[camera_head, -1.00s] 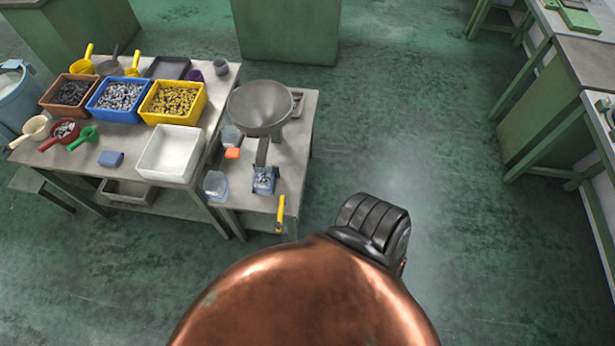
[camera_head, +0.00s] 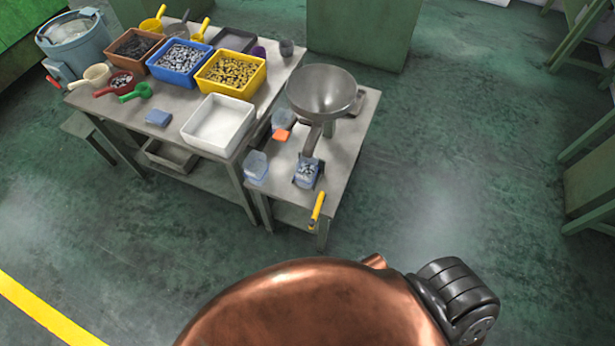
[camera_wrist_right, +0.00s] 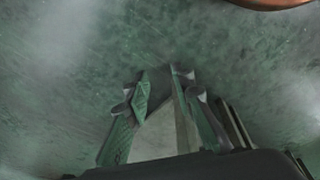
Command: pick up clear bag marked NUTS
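I cannot make out a clear bag marked NUTS in either view. On the small side table, clear or bluish pouch-like containers stand near the hopper: one at the front left (camera_head: 256,167), one behind it (camera_head: 283,119), and one with grey pieces in it (camera_head: 306,172) under the chute. No lettering on them is readable. In the right wrist view my right gripper (camera_wrist_right: 165,85) has its fingers apart over the green floor, with nothing clearly held. A pale area between the fingers is unclear. My left gripper is not in view.
A metal hopper (camera_head: 322,92) stands on the side table (camera_head: 345,150), with a yellow handle (camera_head: 318,207) at its front edge. The left table carries a brown bin (camera_head: 127,48), blue bin (camera_head: 178,61), yellow bin (camera_head: 230,74) and white tray (camera_head: 218,124).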

